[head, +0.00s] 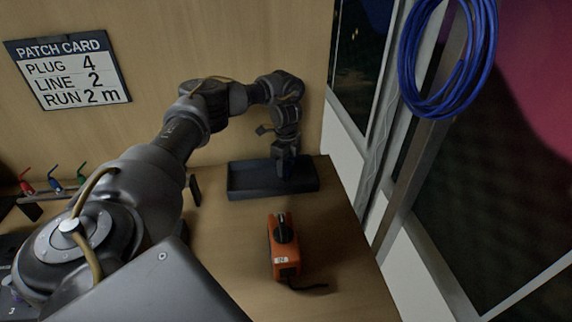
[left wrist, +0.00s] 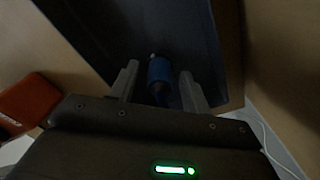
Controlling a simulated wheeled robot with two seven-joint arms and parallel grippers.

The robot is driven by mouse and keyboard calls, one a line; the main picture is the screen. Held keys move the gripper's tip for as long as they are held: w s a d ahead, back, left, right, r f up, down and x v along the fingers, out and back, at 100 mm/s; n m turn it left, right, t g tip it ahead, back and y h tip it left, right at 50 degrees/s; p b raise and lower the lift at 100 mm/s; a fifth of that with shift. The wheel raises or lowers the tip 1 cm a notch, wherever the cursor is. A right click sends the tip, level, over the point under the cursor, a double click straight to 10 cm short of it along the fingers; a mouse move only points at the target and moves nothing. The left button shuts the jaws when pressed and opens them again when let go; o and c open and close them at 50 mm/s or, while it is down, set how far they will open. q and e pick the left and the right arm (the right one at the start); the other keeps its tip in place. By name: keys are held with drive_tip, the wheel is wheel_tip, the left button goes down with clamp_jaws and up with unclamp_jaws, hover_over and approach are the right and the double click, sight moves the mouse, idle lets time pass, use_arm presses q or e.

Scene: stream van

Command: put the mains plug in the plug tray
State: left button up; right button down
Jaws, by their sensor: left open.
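The plug tray (head: 243,181) is a dark, shallow, rimmed tray on the wooden bench against the back wall. My left gripper (head: 286,163) reaches down over the right part of the tray. In the left wrist view its two grey fingers (left wrist: 159,75) stand apart, open. A blue, round-bodied plug (left wrist: 160,71) with a pale tip shows between the fingers, over the dark tray floor (left wrist: 125,28). I see a gap beside the plug, so it is not gripped. Whether it rests fully on the tray floor is hard to tell. My right gripper is not in view.
An orange device (head: 284,258) with a black top and a short cable stands in front of the tray. Red, green and blue connectors (head: 54,178) sit on a rack at left. A blue cable coil (head: 447,60) hangs at right. Bench right of the device is clear.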

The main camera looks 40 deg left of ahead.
use_arm(q)
drive_tip(key=shift+r, duration=0.15)
wheel_tip(320, 180, up, 12)
drive_tip(key=p, duration=0.2)
drive_tip(key=shift+p, duration=0.4)
drive_tip(key=shift+s+a, duration=0.1)
drive_tip(key=shift+a, duration=0.05)
idle(0.7)
